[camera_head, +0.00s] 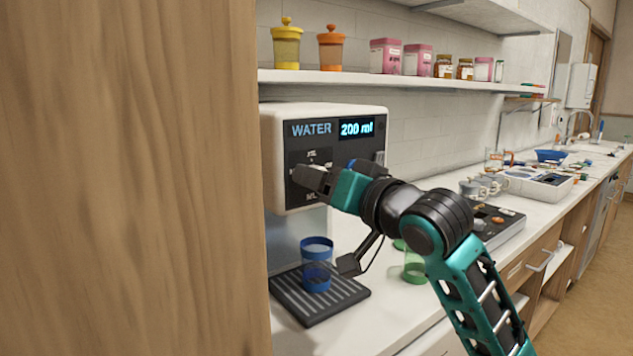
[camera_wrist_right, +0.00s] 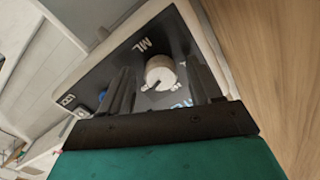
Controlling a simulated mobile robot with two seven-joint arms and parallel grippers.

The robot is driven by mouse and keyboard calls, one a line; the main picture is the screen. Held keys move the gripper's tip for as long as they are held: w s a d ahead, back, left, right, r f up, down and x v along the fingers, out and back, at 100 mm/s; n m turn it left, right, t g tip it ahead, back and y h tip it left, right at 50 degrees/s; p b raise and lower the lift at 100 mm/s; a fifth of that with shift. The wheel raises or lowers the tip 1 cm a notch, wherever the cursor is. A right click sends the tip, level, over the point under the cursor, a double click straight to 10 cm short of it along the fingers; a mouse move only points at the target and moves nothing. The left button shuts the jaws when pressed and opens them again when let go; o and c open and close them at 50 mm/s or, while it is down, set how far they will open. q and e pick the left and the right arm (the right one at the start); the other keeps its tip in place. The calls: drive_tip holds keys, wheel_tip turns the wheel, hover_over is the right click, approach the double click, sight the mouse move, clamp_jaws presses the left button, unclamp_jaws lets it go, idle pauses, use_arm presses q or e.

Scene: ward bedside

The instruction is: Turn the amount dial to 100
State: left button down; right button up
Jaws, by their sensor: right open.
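The white water dispenser (camera_head: 272,150) stands on the counter at the left, its display (camera_head: 356,127) reading 200 ml. Its round, pale amount dial (camera_wrist_right: 160,70) is on the dark front panel, with a notch in its face, and shows in the right wrist view. In the head view my gripper hides the dial. My right gripper (camera_head: 312,179) is open at the panel, with one finger on each side of the dial. I cannot tell whether the fingers touch it. My left gripper is not in view.
A blue cup (camera_head: 316,250) stands on the dark drip tray (camera_head: 322,308) below the dispenser. A green cup (camera_head: 414,268) is to the right, partly behind my arm. A shelf (camera_head: 430,82) with jars runs above. A wooden panel (camera_head: 130,180) fills the left.

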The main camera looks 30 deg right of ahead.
drive_tip(key=shift+s, duration=0.1)
drive_tip(key=shift+c, duration=0.6)
drive_tip(key=c, duration=0.9)
